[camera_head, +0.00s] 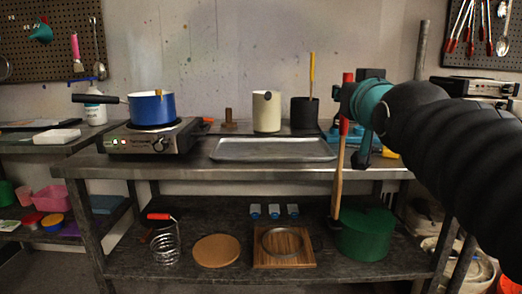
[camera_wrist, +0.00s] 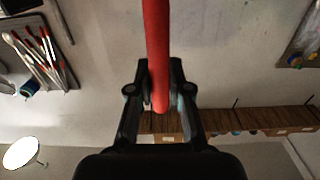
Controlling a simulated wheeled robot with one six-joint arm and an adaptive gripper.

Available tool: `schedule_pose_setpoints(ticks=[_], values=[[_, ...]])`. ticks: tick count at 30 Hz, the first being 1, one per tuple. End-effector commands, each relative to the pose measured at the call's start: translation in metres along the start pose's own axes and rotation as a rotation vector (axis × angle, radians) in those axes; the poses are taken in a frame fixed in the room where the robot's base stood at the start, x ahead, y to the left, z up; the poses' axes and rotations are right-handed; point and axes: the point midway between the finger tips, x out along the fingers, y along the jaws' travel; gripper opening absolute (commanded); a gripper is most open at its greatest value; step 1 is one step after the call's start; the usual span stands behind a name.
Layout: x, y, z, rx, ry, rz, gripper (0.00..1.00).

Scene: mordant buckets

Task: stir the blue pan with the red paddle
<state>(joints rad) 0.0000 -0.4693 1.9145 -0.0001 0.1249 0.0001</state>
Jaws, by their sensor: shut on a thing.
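The blue pan (camera_head: 150,108) with a long black handle sits on the hot plate at the left of the bench, and something short and tan shows at its rim. My gripper (camera_head: 348,103) is right of the bench's middle, far to the right of the pan. It is shut on the red paddle's red handle, which also shows in the wrist view (camera_wrist: 157,50) between my gripper's fingers (camera_wrist: 160,98). The paddle's wooden shaft (camera_head: 338,178) hangs nearly upright across the bench's front edge in the picture. Its lower end overlaps the green pot, and its depth is unclear.
A hot plate (camera_head: 152,140) carries the pan. A metal tray (camera_head: 273,150) lies mid-bench, with a cream canister (camera_head: 266,111) and a dark canister (camera_head: 303,112) holding a yellow stick behind it. A green pot (camera_head: 366,235) stands on the lower shelf.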

Motion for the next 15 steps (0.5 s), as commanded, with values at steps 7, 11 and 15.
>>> schedule_pose_setpoints(ticks=[7,11,15], values=[[0.024,0.0,0.122,0.0,-0.013,0.0,0.0],[0.036,0.0,0.185,0.0,-0.015,0.0,0.0],[0.049,0.0,0.247,0.0,-0.016,0.0,0.0]])
